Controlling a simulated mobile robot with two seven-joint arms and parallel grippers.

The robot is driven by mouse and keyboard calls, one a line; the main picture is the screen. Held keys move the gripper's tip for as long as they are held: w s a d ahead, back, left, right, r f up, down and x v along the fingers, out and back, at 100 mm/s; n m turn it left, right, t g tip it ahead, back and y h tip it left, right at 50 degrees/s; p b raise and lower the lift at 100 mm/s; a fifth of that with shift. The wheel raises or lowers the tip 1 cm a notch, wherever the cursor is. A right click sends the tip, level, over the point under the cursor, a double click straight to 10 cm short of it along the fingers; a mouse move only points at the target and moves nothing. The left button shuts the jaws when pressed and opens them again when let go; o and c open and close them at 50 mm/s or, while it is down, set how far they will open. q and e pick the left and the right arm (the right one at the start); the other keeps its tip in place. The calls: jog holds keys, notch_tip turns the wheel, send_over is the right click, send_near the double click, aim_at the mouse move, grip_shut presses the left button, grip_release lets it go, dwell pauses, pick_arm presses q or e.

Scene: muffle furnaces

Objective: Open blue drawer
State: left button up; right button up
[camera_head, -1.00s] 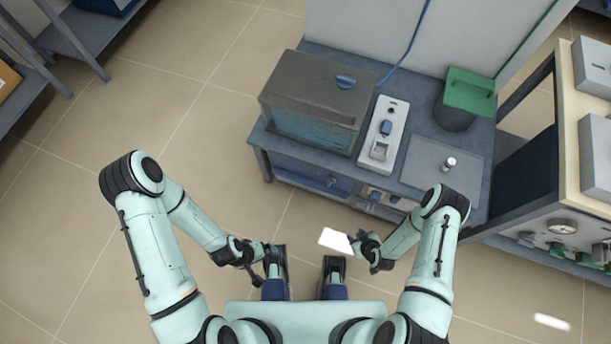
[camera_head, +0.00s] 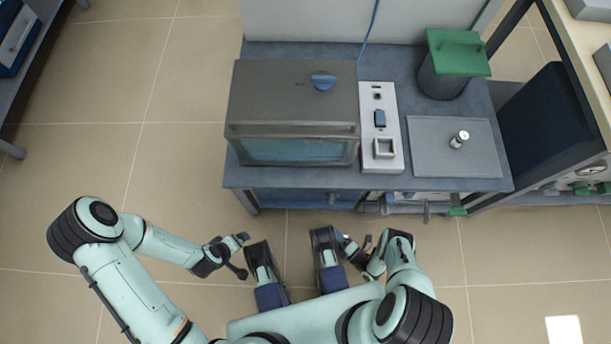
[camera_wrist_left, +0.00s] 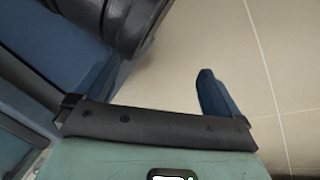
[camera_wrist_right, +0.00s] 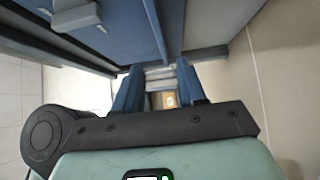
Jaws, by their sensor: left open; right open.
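The blue drawer (camera_head: 300,199) shows as a narrow front under the left part of the workbench, seen steeply from above. A small handle (camera_head: 334,198) sticks out near its right end. The drawer looks shut. My left gripper (camera_head: 238,254) is open and empty, below and left of the drawer, apart from it. My right gripper (camera_head: 358,246) is open and empty, in front of the bench and below the drawer's right end. In the right wrist view its two fingers (camera_wrist_right: 160,88) stand apart, with blue and grey furniture fronts beyond them.
A furnace (camera_head: 290,105), a grey control box (camera_head: 381,130) and a green-lidded pot (camera_head: 452,65) stand on the workbench (camera_head: 425,190). Other handles (camera_head: 426,208) stick out at the bench's right front. A rack (camera_head: 590,80) stands at right.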

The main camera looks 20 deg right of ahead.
pick_arm(q)
jog(key=shift+s+a+f+g+b, duration=0.1)
jog(key=shift+s+f+g+b, duration=0.3)
jog(key=shift+s+f, duration=0.55)
pick_arm(e)
jog(key=x, duration=1.2)
jog(key=shift+w, duration=0.3)
pick_arm(q)
jog(key=shift+r, duration=0.1)
pick_arm(e)
jog(key=shift+a, duration=0.1)
jog(key=shift+c, duration=0.3)
grip_shut()
